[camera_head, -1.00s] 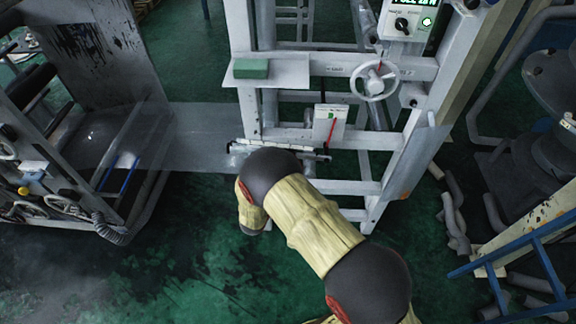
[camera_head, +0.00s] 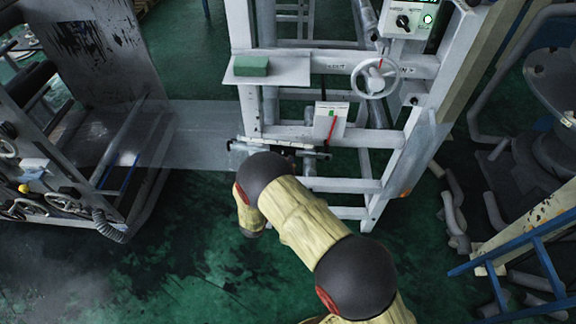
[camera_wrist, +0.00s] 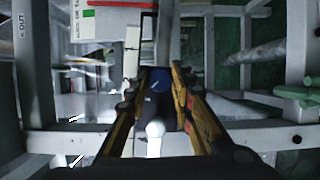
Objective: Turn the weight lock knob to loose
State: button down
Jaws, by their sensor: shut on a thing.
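In the wrist view, a round blue knob (camera_wrist: 157,79) with a pale line on its face sits between the tips of my gripper (camera_wrist: 163,77). My gripper's two yellow-brown fingers are closed in on it from both sides, and they hide parts of its rim. I take it for the weight lock knob; no loose or tight marking is readable. In the head view, my arm's dark rounded joint hides the gripper and knob at the low part of the white frame (camera_head: 415,150).
A white handwheel (camera_head: 375,78) and a control box (camera_head: 405,20) are on the frame. A small shelf holds a green block (camera_head: 251,66). A white box with a red lever (camera_head: 331,121) is close to my arm. A blue ladder (camera_head: 540,265) stands at right.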

jog(key=shift+a, duration=0.1)
jog(key=c, duration=1.6)
grip_release()
jog(key=shift+o, duration=0.3)
jog(key=v, duration=1.2)
